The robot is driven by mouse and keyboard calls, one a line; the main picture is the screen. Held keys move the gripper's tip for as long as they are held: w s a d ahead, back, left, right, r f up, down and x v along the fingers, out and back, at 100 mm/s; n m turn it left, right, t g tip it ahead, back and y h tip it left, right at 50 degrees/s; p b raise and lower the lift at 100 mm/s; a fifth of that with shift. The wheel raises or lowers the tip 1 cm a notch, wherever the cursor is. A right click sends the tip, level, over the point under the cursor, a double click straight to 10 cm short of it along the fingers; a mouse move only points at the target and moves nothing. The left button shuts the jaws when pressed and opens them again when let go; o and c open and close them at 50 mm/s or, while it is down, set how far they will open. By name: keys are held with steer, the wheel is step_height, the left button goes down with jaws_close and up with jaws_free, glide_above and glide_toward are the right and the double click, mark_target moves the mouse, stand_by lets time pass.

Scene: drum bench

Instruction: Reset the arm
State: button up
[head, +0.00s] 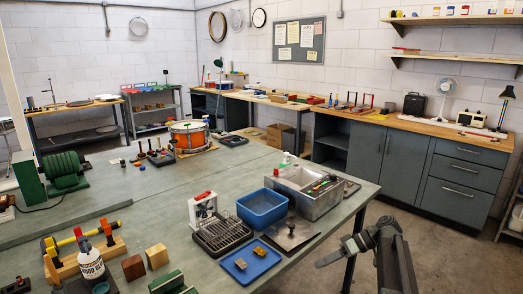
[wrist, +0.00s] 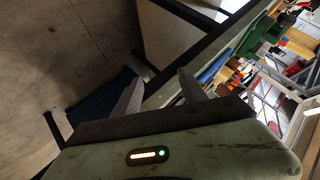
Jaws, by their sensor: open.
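My gripper (head: 336,252) shows in the head view at the lower right, at the end of my dark arm. It is beyond the right edge of the green-grey bench (head: 322,237), over the floor, and points left. In the wrist view my gripper (wrist: 162,84) has its two fingers spread apart with nothing between them. The wrist view is tilted and shows the floor on the left and bench clutter on the right. I cannot tell the exact height of my gripper against the bench top.
Near the bench's right side are a blue tray (head: 244,262), a blue tub (head: 262,206), a metal sink box (head: 330,203) and a dark plate (head: 290,234). An orange drum (head: 188,136) stands farther back. The floor (head: 440,240) to the right is clear up to the cabinets (head: 405,160).

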steer(key=s+a+f+m+h, duration=0.35)
steer(key=s+f+h, duration=0.2)
steer(key=s, duration=0.25)
steer(key=s+a+f+m+h, duration=0.2)
steer(key=s+f+m+h, duration=0.25)
steer(key=s+h, duration=0.2)
step_height(320, 180, up, 13)
steer(key=y+p, duration=0.1)
steer(key=p, duration=1.1)
steer(key=shift+w+d+g, duration=0.15)
steer(key=shift+d+g, duration=0.15)
